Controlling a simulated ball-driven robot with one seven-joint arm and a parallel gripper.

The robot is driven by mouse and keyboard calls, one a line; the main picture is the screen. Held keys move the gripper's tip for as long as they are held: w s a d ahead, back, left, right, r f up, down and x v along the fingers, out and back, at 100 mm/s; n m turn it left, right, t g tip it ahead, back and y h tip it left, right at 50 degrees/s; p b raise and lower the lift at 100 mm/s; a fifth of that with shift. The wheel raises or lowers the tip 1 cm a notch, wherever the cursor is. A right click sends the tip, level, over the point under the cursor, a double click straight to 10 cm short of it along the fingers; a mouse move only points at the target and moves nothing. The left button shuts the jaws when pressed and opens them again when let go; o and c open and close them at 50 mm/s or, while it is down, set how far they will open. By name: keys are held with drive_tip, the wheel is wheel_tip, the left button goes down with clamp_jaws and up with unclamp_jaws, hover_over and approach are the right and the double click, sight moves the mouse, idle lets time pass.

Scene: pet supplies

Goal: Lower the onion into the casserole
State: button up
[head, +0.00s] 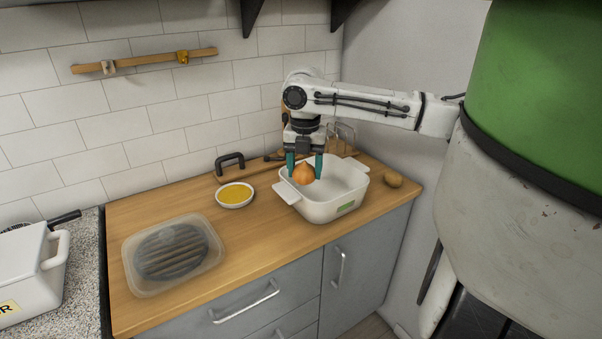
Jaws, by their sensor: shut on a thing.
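My gripper (304,168) points straight down with its teal fingers on either side of the orange-brown onion (303,176). It is shut on the onion. The onion and fingertips show over the left part of the casserole's opening. I cannot tell from this view how far below the rim the onion is. The right part of the casserole's inside looks empty.
A small bowl of yellow contents (235,194) stands left of the casserole. A clear lidded container (174,254) is at the worktop's front left. A wire rack and a dark handle are behind, near the tiled wall.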

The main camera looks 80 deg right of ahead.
drive_tip(key=d+f, duration=0.3)
drive_tip(key=d, duration=0.9)
drive_tip(key=shift+s+d+f, duration=0.15)
drive_tip(key=shift+s, duration=0.1)
drive_tip(key=shift+f+b, duration=1.9)
drive_tip(key=shift+f, duration=2.35)
drive_tip(key=shift+f+b, duration=1.15)
drive_tip(key=shift+f, duration=1.35)
